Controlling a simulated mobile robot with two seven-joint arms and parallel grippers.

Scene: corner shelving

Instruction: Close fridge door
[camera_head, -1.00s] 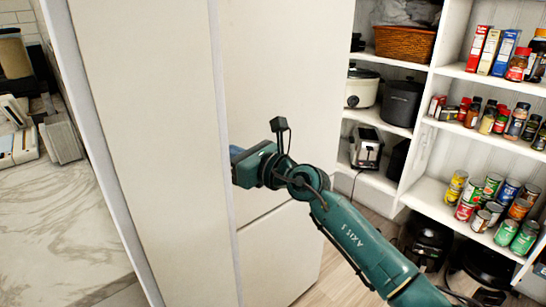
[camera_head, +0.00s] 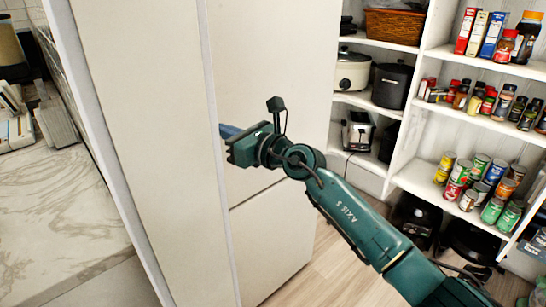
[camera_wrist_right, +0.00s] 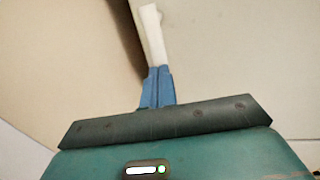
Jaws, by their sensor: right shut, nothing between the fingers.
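The fridge (camera_head: 270,110) shows as tall pale panels in the head view, with a horizontal seam between its upper and lower parts. A nearer pale panel (camera_head: 150,130) stands left of it, with a light vertical edge between them; how far the door stands open is unclear. My right gripper (camera_head: 229,131) is at this edge, its blue fingers together and tips partly hidden. In the right wrist view, the shut fingers (camera_wrist_right: 158,88) point towards a narrow white bar (camera_wrist_right: 152,35) beside a dark gap; contact is unclear. My left gripper is out of view.
A marble counter (camera_head: 65,215) with books is at the left. White corner shelves (camera_head: 430,130) with cans, jars and cookers stand at the right. Wooden floor (camera_head: 310,265) is clear beside the fridge's lower part.

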